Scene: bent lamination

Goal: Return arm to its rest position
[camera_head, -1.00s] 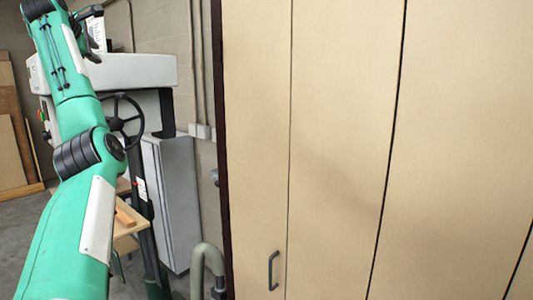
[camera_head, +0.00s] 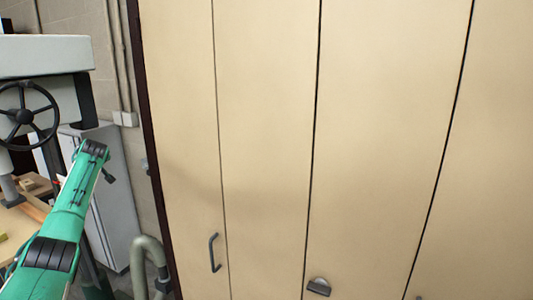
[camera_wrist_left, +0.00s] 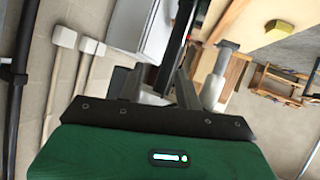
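My left arm (camera_head: 70,215) is green with black joint rings and comes up from the lower left in the head view. Its far end is in front of a grey cabinet, below and to the right of a machine's handwheel. I cannot make out the fingers there. In the left wrist view, my left gripper (camera_wrist_left: 175,88) shows grey metal fingers beyond a black plate and green housing. Nothing clearly held shows between them, but their opening is hard to judge against the clutter. My right gripper is not in view.
Tall beige doors (camera_head: 265,130) with dark handles fill the middle and right. A machine with a black handwheel (camera_head: 25,115), a grey cabinet (camera_head: 115,200) and a bent pipe (camera_head: 150,255) stand left. A yellow block (camera_wrist_left: 279,26) lies on a wooden table (camera_wrist_left: 262,40).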

